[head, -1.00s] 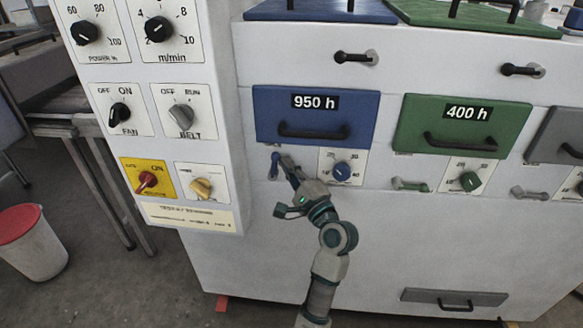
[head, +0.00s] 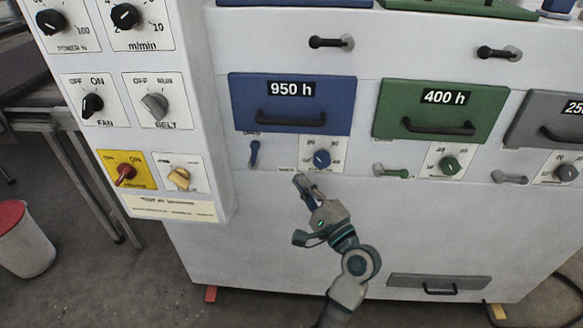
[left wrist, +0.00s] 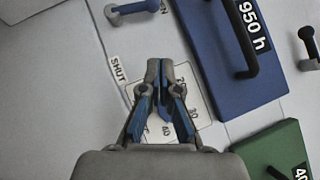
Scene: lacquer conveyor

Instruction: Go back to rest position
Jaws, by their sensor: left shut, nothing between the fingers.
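My left gripper (head: 302,182) is shut and empty in the head view, in front of the white machine front, below the blue drawer marked 950 h (head: 292,104). The small blue lever (head: 254,153) beneath that drawer points roughly up and down, to the left of the gripper and apart from it. The blue lever (left wrist: 132,9) shows at the top of that view. My right gripper is in neither view.
A green drawer marked 400 h (head: 440,112) is to the right, with a green lever (head: 391,172) below it. A control panel with knobs (head: 155,107) juts out at the left. A white bin (head: 25,240) stands on the floor at far left.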

